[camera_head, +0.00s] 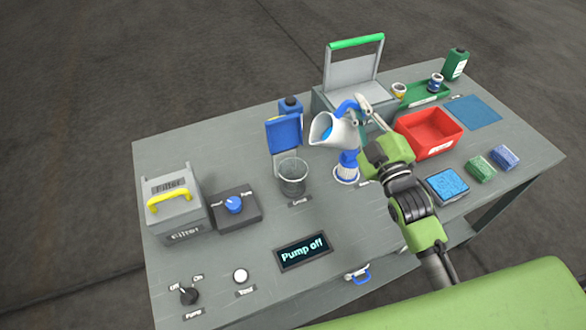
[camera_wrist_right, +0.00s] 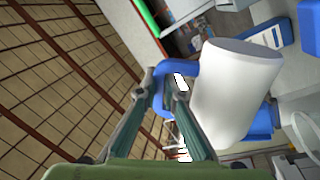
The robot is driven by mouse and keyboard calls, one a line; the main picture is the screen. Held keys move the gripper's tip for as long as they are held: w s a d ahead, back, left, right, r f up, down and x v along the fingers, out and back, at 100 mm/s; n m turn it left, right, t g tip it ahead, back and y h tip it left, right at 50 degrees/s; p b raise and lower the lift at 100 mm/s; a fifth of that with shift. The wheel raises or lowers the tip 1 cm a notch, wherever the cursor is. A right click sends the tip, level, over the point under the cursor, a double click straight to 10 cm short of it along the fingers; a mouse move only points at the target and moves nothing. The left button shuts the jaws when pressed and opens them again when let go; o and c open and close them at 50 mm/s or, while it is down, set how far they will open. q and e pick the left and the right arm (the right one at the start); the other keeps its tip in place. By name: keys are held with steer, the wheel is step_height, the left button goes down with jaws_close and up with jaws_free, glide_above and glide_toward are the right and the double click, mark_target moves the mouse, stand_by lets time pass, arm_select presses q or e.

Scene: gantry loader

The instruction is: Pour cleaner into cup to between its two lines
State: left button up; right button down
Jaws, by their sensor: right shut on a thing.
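My right gripper (camera_head: 362,110) is shut on the blue handle of a white jug (camera_head: 343,130). The jug is tilted in the air, its wide mouth facing left, with blue showing inside. It also fills the middle of the right wrist view (camera_wrist_right: 228,100), beside my right gripper (camera_wrist_right: 178,100). A clear, open cup-like vessel (camera_head: 292,180) stands on the table below and left of the jug. Its lines and any liquid are too small to tell. No stream from the jug is visible. My left gripper is not in view.
A blue bottle (camera_head: 290,105) and blue panel (camera_head: 284,131) stand behind the vessel. A red bin (camera_head: 429,134) is right of my arm. A grey filter box (camera_head: 178,208) and "Pump off" display (camera_head: 303,250) are nearer.

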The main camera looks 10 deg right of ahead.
mark_target(345, 107)
steer(key=shift+s+a+r+n+y+b, duration=0.15)
steer(key=shift+a+n+b, duration=0.15)
steer(key=shift+n, duration=0.2)
steer(key=shift+w+a+r+n+y+b, duration=0.1)
steer(key=shift+a+r+n+y+b, duration=0.1)
steer(key=shift+n+b, duration=0.25)
steer(key=shift+s+a+n, duration=0.1)
steer(key=shift+a+n, duration=0.15)
steer(key=shift+a, duration=0.05)
steer(key=shift+a, duration=0.25)
steer(key=shift+s+a, duration=0.1)
steer(key=shift+a, duration=0.15)
steer(key=shift+s+a+n+b, duration=0.1)
steer(key=shift+a+n+b, duration=0.35)
steer(key=shift+a+n, duration=0.25)
stand_by(1.7)
steer(key=shift+r, duration=0.1)
